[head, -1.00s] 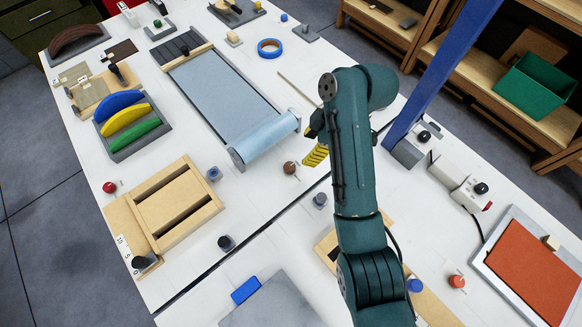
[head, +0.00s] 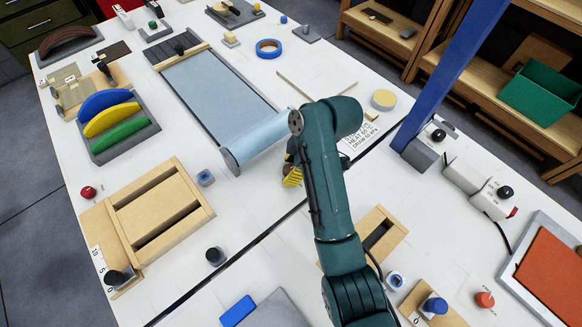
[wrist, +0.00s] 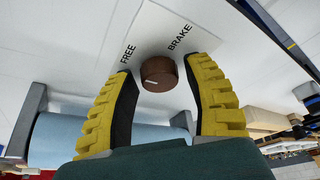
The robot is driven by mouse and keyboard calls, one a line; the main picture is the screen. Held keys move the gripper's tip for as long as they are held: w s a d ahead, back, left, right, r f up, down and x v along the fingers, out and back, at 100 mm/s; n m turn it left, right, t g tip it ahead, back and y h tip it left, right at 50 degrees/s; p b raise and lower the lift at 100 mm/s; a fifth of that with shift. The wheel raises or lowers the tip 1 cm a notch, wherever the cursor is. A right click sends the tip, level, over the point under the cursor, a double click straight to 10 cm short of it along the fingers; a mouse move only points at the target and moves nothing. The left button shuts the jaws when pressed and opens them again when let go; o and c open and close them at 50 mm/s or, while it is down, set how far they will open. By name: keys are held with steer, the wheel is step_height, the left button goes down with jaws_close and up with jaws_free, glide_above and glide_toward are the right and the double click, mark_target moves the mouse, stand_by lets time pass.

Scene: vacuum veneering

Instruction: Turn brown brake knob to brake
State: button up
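The brown brake knob (wrist: 159,73) shows in the wrist view on a white plate lettered FREE (wrist: 127,54) and BRAKE (wrist: 179,38). A small pale mark is on the left part of its side, towards the FREE side. My gripper (wrist: 160,70) is open, with one yellow-padded finger on each side of the knob. A gap shows on both sides, wider on the right, and the fingers do not appear to touch it. In the head view my gripper (head: 291,174) is beside the blue sheet roll, and it and my arm hide the knob.
The blue roll (head: 258,142) lies just left of my gripper in the head view. A blue post (head: 440,75) rises on the right.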

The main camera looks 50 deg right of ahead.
jaws_close()
